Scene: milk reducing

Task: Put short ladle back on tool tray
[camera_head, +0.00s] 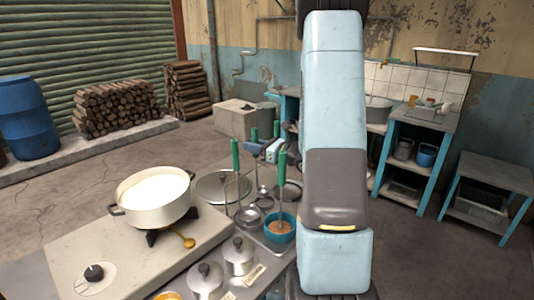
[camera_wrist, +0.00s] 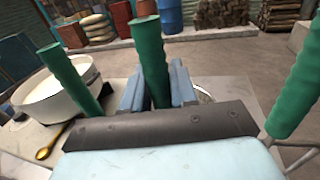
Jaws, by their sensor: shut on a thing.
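My gripper (camera_head: 256,147) reaches in from the right, above the tool area beside the stove. It is shut on the upright green handle (camera_wrist: 150,60) of a ladle, which stands between the two blue-grey fingers in the wrist view. Its lower end is hidden in the wrist view, and I cannot tell whether its bowl touches the surface. Another green handle (camera_head: 235,155) stands left of my gripper, and one (camera_head: 282,166) stands nearer, over a blue bowl. Metal ladle bowls (camera_head: 249,214) show below on the metal tool tray (camera_head: 252,241).
A white pot (camera_head: 152,192) of milk stands on the burner at left, with a golden spoon (camera_head: 184,239) beside it. A blue bowl (camera_head: 280,230) and lidded metal canisters (camera_head: 238,254) crowd the front.

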